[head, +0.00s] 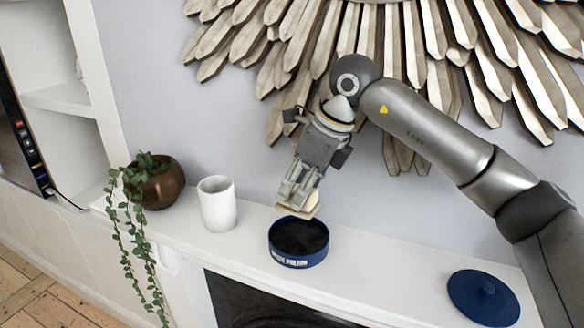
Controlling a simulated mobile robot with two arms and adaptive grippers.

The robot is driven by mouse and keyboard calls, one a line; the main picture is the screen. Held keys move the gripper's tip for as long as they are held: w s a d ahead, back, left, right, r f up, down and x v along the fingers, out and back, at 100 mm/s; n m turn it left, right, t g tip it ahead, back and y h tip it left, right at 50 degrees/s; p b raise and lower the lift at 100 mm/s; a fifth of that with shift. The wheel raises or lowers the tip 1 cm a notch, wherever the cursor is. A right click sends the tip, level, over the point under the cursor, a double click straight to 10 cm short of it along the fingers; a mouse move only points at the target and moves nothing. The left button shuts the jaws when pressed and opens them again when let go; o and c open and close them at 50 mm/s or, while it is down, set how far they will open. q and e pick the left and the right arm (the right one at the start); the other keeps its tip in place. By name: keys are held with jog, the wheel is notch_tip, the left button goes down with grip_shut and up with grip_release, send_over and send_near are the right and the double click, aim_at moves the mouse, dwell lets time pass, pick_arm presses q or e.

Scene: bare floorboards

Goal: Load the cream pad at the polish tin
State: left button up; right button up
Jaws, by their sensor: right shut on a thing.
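The polish tin (298,260) is a round blue tin with white lettering on its side and dark contents. It stands lidless on the white mantel shelf, near the middle of the head view. My right gripper (299,195) comes in from the right and points down. It is shut on the cream pad (299,205), a small pale block at its fingertips. The pad appears at the tin's far rim, over or just behind it; I cannot tell whether it touches. My left gripper is not in view.
A white cup (217,204) stands left of the tin. A bronze pot (158,182) with a trailing plant stands further left. A sunburst wall ornament (400,60) hangs behind my right arm. The shelf between tin and lid is clear.

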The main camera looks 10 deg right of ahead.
aim_at(305, 211)
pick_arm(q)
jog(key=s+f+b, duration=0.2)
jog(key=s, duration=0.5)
pick_arm(e)
jog(key=s, duration=0.1)
jog(key=s+f, duration=0.1)
jog(key=s, duration=0.1)
jog(key=shift+f, duration=0.1)
jog(key=shift+w+f+b, duration=0.2)
jog(key=shift+w+f, duration=0.1)
jog(key=shift+f, duration=0.3)
jog(key=shift+w+f+b, duration=0.15)
jog(key=shift+w+f, duration=0.1)
jog(key=shift+f, duration=0.35)
jog(key=shift+f+b, duration=0.4)
jog(key=shift+f, duration=0.45)
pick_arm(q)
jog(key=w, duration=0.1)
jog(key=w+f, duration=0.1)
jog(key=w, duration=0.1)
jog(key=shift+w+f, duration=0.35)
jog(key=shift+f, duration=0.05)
pick_arm(e)
jog(key=shift+f, duration=0.1)
pick_arm(q)
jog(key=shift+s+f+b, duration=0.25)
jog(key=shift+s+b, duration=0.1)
jog(key=shift+b, duration=0.05)
pick_arm(e)
jog(key=shift+f, duration=0.25)
